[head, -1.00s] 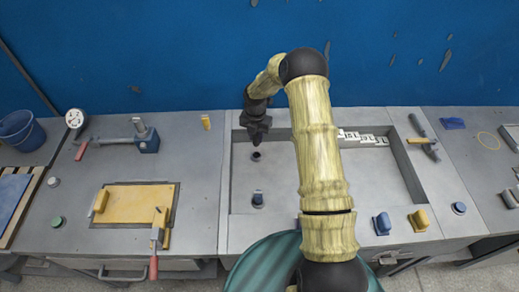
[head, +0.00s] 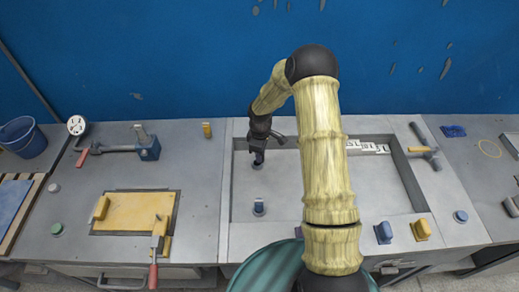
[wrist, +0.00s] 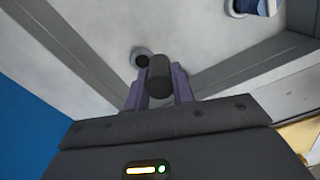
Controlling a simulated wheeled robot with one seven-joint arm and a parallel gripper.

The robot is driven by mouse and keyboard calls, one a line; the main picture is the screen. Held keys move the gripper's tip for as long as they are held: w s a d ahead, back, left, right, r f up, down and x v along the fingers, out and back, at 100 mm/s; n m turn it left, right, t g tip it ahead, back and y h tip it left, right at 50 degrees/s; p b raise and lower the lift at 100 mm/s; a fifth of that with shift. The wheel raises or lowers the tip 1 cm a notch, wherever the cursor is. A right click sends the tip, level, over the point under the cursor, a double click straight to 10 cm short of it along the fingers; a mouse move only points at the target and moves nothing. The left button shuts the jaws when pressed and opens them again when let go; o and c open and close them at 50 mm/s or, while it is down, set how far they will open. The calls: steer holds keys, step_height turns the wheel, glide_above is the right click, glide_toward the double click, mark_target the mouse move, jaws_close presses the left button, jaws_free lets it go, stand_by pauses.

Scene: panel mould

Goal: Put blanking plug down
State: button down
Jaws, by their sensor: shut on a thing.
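My gripper (head: 258,158) is over the left part of the recessed grey mould tray (head: 330,205), low near its floor. In the wrist view its two purple-grey fingers (wrist: 159,90) are shut on a dark cylindrical blanking plug (wrist: 159,75). A dark round hole (wrist: 140,57) in the tray floor shows just beyond the plug, up and left of it in that view. In the head view the fingers largely hide the plug and the hole. I cannot tell whether the plug touches the floor.
A blue piece (head: 259,206) stands in a ring nearer the front of the tray. Blue (head: 383,232) and yellow (head: 421,229) blocks stand at the front edge. The tray's middle is clear.

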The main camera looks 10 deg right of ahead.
steer(key=s+m, duration=0.1)
steer(key=m, duration=0.3)
steer(key=s+m, duration=0.1)
steer(key=m, duration=0.3)
steer(key=s+m, duration=0.2)
steer(key=m, duration=0.2)
steer(key=shift+r, duration=0.4)
steer(key=shift+d, duration=0.1)
